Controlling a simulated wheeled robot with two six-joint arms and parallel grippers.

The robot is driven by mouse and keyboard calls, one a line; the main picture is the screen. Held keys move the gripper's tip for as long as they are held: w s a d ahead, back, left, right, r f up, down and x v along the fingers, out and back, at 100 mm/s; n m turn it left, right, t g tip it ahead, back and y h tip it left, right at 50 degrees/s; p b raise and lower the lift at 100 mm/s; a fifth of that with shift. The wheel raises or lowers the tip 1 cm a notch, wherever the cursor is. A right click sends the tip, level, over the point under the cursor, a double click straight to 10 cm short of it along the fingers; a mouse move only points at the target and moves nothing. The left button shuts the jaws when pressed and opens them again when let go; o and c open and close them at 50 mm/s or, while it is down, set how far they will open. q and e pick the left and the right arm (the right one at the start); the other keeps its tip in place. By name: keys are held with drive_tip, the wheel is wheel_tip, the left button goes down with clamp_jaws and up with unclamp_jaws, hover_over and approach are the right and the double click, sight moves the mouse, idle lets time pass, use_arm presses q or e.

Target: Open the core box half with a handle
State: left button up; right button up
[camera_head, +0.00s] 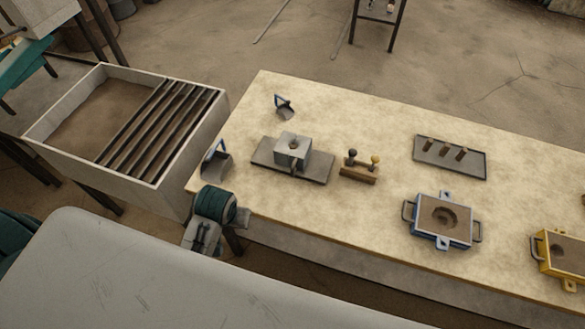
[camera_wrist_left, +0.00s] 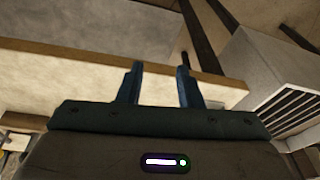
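The core box (camera_head: 291,150) is a light grey block with a round hole in its top. It stands on a dark tray (camera_head: 263,158) at the left part of the table, and a small handle (camera_head: 295,172) shows on its near side. I cannot see a gap between its halves. My left arm reaches the table's near left corner, left of and nearer than the core box and apart from it. In the left wrist view my left gripper (camera_wrist_left: 160,85) has two blue fingers set apart, with nothing between them. My right gripper is not in view.
A grey, blue-edged piece (camera_head: 217,165) lies above my left wrist; a similar piece (camera_head: 285,108) lies farther back. A wooden stand (camera_head: 358,176) is right of the tray. Blue (camera_head: 440,222) and yellow (camera_head: 560,257) mould boxes stand farther right. A slatted sand bin (camera_head: 200,135) adjoins the left edge.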

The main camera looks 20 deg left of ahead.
use_arm(q)
drive_tip(key=w+d+r+n+g, duration=0.1)
drive_tip(key=w+d+r+n, duration=0.1)
drive_tip(key=w, duration=0.5)
drive_tip(key=w+d+r+n, duration=0.1)
drive_tip(key=w+d+r, duration=0.15)
drive_tip(key=w, duration=0.35)
wheel_tip(320, 180, up, 3)
drive_tip(key=n+g+h, duration=0.1)
drive_tip(key=n+g, duration=0.1)
hover_over(293, 169)
drive_tip(key=shift+w+a+f+p, duration=0.15)
drive_tip(key=shift+w+f+p, duration=0.05)
drive_tip(key=shift+w+p, duration=0.1)
wheel_tip(293, 169, down, 11)
drive_tip(key=p, duration=0.3)
drive_tip(key=shift+r, duration=0.2)
drive_tip(key=shift+c, duration=0.2)
clamp_jaws()
